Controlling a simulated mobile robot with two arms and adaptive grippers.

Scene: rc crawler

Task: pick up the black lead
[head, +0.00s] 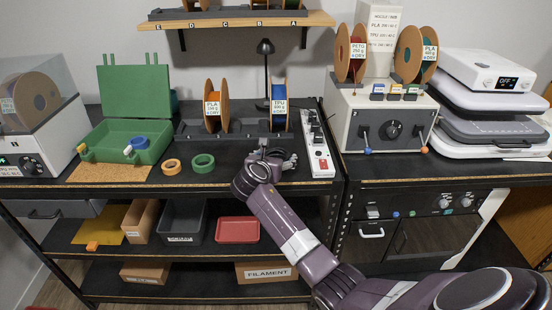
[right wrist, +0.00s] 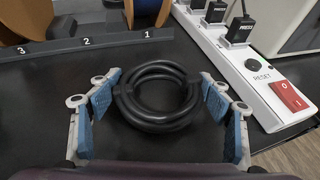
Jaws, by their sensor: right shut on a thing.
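The black lead (right wrist: 158,124) is a coiled ring bound at its sides, in the middle of the right wrist view. In the head view my right gripper (head: 276,158) is over the bench, in front of the spool rack and left of the power strip. There it mostly hides the lead. My left gripper is not in view.
A white power strip (head: 318,148) with black plugs stands right of the gripper. The spool rack (head: 246,128) is behind it. Green tape (head: 203,163) and orange tape (head: 172,166) rolls lie to its left. An open green case (head: 110,145) stands farther left.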

